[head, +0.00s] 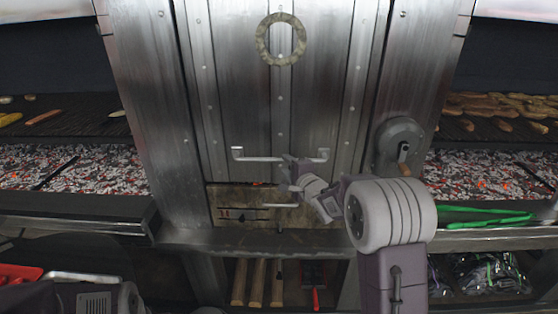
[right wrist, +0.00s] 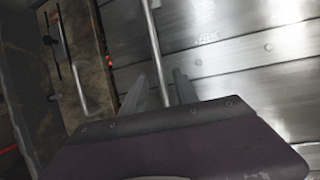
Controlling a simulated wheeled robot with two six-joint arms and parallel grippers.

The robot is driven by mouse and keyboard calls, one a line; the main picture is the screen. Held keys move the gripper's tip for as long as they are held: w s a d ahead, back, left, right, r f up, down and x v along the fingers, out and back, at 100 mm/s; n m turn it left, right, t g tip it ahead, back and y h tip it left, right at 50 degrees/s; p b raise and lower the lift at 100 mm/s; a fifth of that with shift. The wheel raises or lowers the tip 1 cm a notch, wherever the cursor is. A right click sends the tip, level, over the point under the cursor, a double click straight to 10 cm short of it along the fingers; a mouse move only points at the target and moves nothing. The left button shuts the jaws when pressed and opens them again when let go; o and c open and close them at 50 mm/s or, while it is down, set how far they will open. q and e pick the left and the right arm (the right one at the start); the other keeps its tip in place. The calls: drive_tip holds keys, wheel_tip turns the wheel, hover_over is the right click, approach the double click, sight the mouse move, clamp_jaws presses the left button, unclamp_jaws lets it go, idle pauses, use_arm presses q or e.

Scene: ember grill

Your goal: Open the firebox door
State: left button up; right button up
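The firebox door (head: 235,120) is a tall riveted steel panel in the middle of the head view. A horizontal bar handle (head: 262,158) crosses its lower part; it also shows in the right wrist view (right wrist: 153,45). An orange glow shows along the door's lower edge, above a brown panel (head: 232,198) with a smaller handle (head: 278,206). My right gripper (head: 290,172) is at the middle of the bar handle. In the right wrist view its fingers (right wrist: 161,88) stand apart, with the bar running between them. My left gripper is out of view.
Beds of glowing coals (head: 70,168) lie on both sides, with food on grates above. A round crank (head: 400,140) with a wooden grip is right of the door. A ledge (head: 250,240) runs below, over a shelf with wooden pieces (head: 258,283).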

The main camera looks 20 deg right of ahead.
sight(282, 161)
drive_tip(key=x, duration=0.6)
drive_tip(key=shift+d+p, duration=0.1)
drive_tip(key=shift+p, duration=0.2)
drive_tip(key=shift+w, duration=0.1)
drive_tip(key=shift+f, duration=0.1)
clamp_jaws()
idle(0.8)
